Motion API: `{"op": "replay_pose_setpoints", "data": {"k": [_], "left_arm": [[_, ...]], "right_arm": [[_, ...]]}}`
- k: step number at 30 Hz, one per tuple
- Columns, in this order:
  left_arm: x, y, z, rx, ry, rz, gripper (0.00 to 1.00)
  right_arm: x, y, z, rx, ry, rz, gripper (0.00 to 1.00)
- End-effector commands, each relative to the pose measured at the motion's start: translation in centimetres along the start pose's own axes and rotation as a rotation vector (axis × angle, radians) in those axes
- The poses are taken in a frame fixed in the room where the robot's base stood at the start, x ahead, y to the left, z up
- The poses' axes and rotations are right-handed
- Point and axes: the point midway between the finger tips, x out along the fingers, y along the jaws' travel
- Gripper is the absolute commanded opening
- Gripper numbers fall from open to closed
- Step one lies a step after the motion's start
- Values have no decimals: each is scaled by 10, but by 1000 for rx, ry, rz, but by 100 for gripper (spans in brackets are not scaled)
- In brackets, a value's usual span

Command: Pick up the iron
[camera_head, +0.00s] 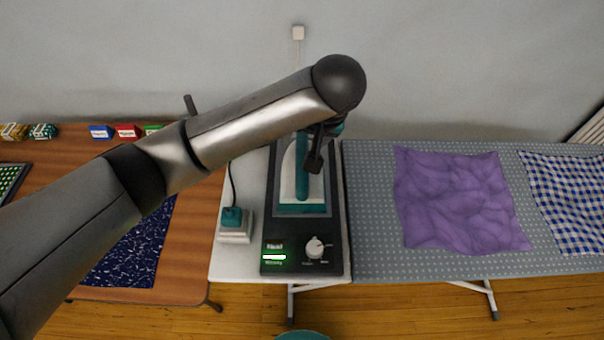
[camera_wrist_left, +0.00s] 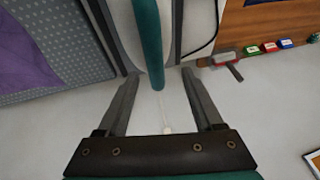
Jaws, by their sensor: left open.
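The iron (camera_head: 288,185), pale with a teal handle and teal lower edge, rests on a dark station with a dial and a lit green display. My left gripper (camera_head: 315,160) is above the iron at the handle, and my left arm crosses over from the left, hiding the iron's far end. In the left wrist view, the teal handle (camera_wrist_left: 147,35) reaches between the fingertips of the open left gripper (camera_wrist_left: 160,74), with a gap to each finger. The fingers are not closed on it. My right gripper is not in view.
A grey dotted ironing board (camera_head: 370,240) stands at the right with a purple cloth (camera_head: 460,200) and a blue checked cloth (camera_head: 570,200). A teal-topped block with a cord (camera_head: 234,226) stands left of the station. A wooden table (camera_head: 190,260) at the left holds dark blue starry fabric (camera_head: 125,255) and small coloured boxes (camera_head: 127,130).

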Motion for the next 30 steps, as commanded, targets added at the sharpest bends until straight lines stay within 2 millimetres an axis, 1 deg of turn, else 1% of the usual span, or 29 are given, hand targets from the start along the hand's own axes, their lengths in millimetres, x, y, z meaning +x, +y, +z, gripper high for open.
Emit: {"op": "replay_pose_setpoints", "data": {"k": [1,5,7,12,15,18,24,26,30], "left_arm": [[5,0,0,0,-1,-2,68],[12,0,1,1,-1,-1,68],[19,2,1,1,-2,-2,68],[44,7,3,1,-2,-2,68],[56,7,3,0,-1,-1,68],[61,7,3,1,0,0,68],[61,7,2,1,0,1,68],[61,7,2,1,0,1,62],[61,7,2,1,0,1,47]], "right_arm": [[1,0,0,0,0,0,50],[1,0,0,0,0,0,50],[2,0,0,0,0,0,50],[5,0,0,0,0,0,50],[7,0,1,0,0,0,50],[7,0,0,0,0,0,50],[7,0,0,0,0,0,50],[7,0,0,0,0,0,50],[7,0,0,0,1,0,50]]}}
